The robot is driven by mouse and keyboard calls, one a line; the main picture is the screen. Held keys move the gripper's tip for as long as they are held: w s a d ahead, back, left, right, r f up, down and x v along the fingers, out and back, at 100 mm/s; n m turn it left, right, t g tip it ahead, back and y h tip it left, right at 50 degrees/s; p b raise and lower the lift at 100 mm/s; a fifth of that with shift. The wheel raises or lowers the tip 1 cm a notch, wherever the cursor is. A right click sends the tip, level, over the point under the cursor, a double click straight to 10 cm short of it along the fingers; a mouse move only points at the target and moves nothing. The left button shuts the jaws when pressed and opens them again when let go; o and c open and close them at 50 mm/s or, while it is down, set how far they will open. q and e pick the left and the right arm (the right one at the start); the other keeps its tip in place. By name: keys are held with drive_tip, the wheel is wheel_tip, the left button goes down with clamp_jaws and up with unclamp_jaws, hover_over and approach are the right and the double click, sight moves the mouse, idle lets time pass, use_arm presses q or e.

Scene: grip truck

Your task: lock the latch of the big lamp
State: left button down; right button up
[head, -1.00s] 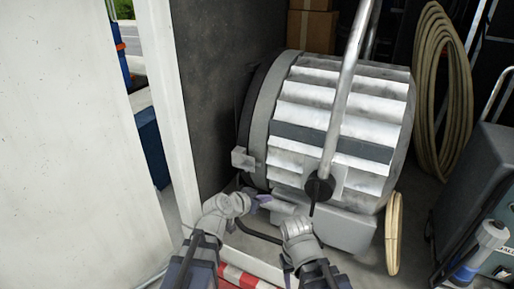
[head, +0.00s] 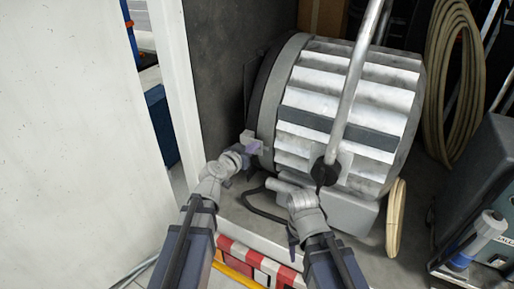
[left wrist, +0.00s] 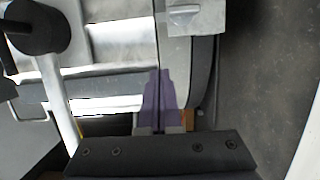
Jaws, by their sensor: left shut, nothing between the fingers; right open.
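The big lamp (head: 395,93) is a large ribbed silver drum with a grey rim on its left side. Its latch (head: 246,138), a small light grey block, sticks out from the lower left of that rim. My left gripper (head: 253,148) is shut and empty, its purple fingertips right beside the latch; I cannot tell if they touch. In the left wrist view the shut fingers (left wrist: 161,85) lie over the rim, below the grey latch block (left wrist: 205,17). My right gripper (head: 292,236) is open, low in front of the lamp's base, its fingers mostly hidden by its wrist.
A silver pole (head: 354,85) with a black knob crosses the lamp's front. A coiled hose (head: 437,100) hangs at the right, above a grey case (head: 485,170). A white door panel (head: 75,150) and post stand at the left. A red-white striped edge (head: 262,258) lies below.

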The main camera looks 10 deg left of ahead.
use_arm(q)
drive_tip(key=b, duration=0.2)
hover_over(258, 150)
drive_tip(key=d, duration=0.3)
wheel_tip(258, 150, down, 2)
drive_tip(key=f+b, duration=0.4)
drive_tip(key=shift+s+a+f, duration=0.15)
drive_tip(key=shift+s, duration=0.05)
drive_tip(key=shift+f+m, duration=0.15)
drive_tip(key=shift+m, duration=0.15)
